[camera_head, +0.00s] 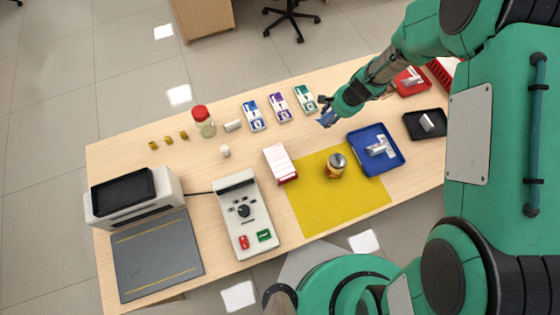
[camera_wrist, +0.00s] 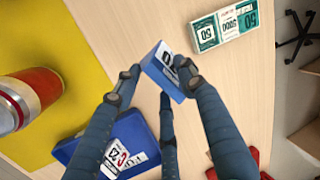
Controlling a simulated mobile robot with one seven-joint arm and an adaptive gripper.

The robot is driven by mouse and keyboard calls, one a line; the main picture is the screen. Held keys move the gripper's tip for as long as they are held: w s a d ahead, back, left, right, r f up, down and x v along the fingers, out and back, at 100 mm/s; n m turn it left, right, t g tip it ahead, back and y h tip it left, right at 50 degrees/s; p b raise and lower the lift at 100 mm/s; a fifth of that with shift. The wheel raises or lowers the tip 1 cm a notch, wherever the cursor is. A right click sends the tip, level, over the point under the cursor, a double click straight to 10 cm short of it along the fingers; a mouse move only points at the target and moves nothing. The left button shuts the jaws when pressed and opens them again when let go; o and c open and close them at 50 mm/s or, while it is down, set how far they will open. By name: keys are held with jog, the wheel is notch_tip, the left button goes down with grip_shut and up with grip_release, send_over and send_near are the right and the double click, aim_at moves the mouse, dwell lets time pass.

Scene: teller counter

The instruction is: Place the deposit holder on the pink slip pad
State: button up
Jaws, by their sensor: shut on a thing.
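My gripper (camera_wrist: 158,84) is shut on a small blue box-like piece with a white printed label, which I take for the deposit holder (camera_wrist: 160,64). It is tilted between the fingertips, above the wooden counter. In the head view my gripper (camera_head: 325,115) is past the far side of the blue tray, and the blue holder (camera_head: 327,121) shows small and partly hidden by the fingers. The pink slip pad (camera_head: 280,163), white on top with a pink-red edge, lies left of my gripper, at the yellow mat's left corner. Its top is bare.
A can (camera_head: 337,165) stands on the yellow mat (camera_head: 312,212) near the pad. A blue tray (camera_head: 396,163) lies right of it. Note bundles (camera_head: 279,107) lie along the far side. A card terminal (camera_head: 246,222) stands left of the mat. Red and black trays (camera_head: 410,125) are at the right.

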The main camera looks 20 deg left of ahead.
aim_at(283, 161)
jog(key=s+r+n+g, duration=0.1)
jog(key=s+n, duration=0.6)
jog(key=s, duration=0.9)
jog(key=s+d+r+n+g+b, duration=0.1)
jog(key=s+n, duration=0.5)
jog(key=s, duration=1)
jog(key=shift+s+r+n+g+h, duration=0.25)
jog(key=shift+n+g+h, duration=0.15)
jog(key=shift+g, duration=0.5)
jog(key=w+a, duration=0.3)
jog(key=w, duration=0.1)
jog(key=w+a+f, duration=0.1)
jog(key=w+a, duration=0.6)
jog(key=a, duration=0.1)
jog(key=shift+w+f+b, duration=0.3)
jog(key=shift+w+b, duration=0.05)
jog(key=shift+w, duration=0.05)
jog(key=shift+d+f, duration=0.1)
jog(key=shift+f+b, duration=0.4)
jog(key=shift+f, duration=1.3)
